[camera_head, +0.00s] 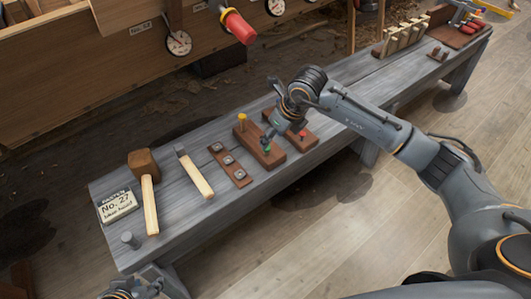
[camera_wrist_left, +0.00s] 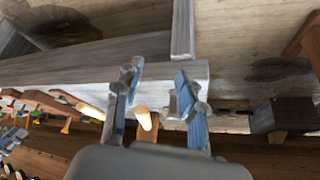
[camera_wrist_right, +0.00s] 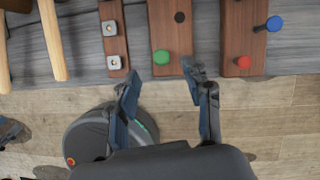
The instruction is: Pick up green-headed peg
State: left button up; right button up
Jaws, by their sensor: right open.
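The green-headed peg (camera_wrist_right: 161,57) stands in a dark wooden block (camera_wrist_right: 176,35) near the block's front end. In the head view the green head (camera_head: 267,149) shows just below my right gripper (camera_head: 272,128). In the right wrist view my right gripper (camera_wrist_right: 161,79) is open, and the green head lies ahead of the gap between its fingers. The fingers look apart from the peg. My left gripper (camera_head: 132,290) is low at the bench's near left end. In the left wrist view its fingers (camera_wrist_left: 157,88) are spread with nothing clearly held between them.
A yellow peg (camera_head: 242,120) stands in the same block. A neighbouring block holds a red peg (camera_wrist_right: 243,62) and a blue peg (camera_wrist_right: 274,24). A strip with square metal pieces (camera_head: 228,160), a hammer (camera_head: 195,175), a mallet (camera_head: 148,185) and a label card (camera_head: 117,205) lie left on the bench.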

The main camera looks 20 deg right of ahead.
aim_at(266, 153)
jog(key=x, duration=0.3)
jog(key=shift+s, duration=0.1)
jog(key=b+x, duration=0.1)
jog(key=x, duration=0.3)
jog(key=shift+f+b, duration=0.2)
jog(key=shift+b, duration=0.2)
jog(key=shift+f, duration=0.1)
pick_arm(q)
jog(key=w+d+r+t+h, duration=0.1)
jog(key=w+d+r+t, duration=0.2)
jog(key=w+r+t, duration=0.2)
jog(key=w, duration=0.3)
jog(key=shift+w+r+t+h, duration=0.2)
jog(key=shift+w+t+h, duration=0.1)
jog(key=shift+t, duration=0.1)
pick_arm(e)
jog(key=shift+c, duration=0.2)
jog(key=c, duration=0.8)
